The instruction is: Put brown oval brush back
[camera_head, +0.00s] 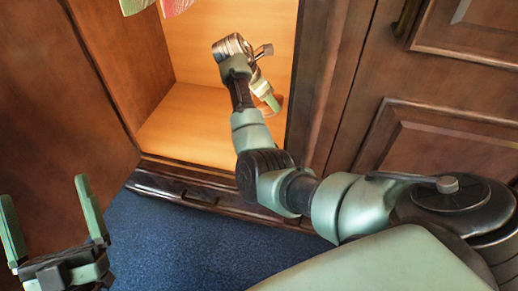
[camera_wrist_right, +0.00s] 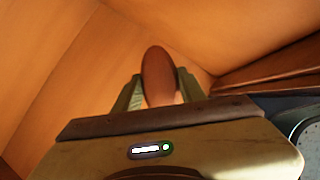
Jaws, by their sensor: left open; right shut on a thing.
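The brown oval brush (camera_wrist_right: 157,78) is held between the fingers of my right gripper (camera_wrist_right: 157,92) in the right wrist view. In the head view my right gripper (camera_head: 268,98) reaches inside the open cabinet (camera_head: 190,125), low and near its right side wall. Only a small bit of the brush shows there, beside the fingers. I cannot tell whether the brush touches the cabinet floor. My left gripper (camera_head: 52,220) is open and empty at the lower left, outside the cabinet and above the blue carpet.
The open cabinet door (camera_head: 50,100) stands at the left. A closed panelled door (camera_head: 440,140) is on the right. Green and pink things (camera_head: 155,6) show at the top edge. The cabinet floor left of my right gripper is bare. Blue carpet (camera_head: 190,245) lies in front.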

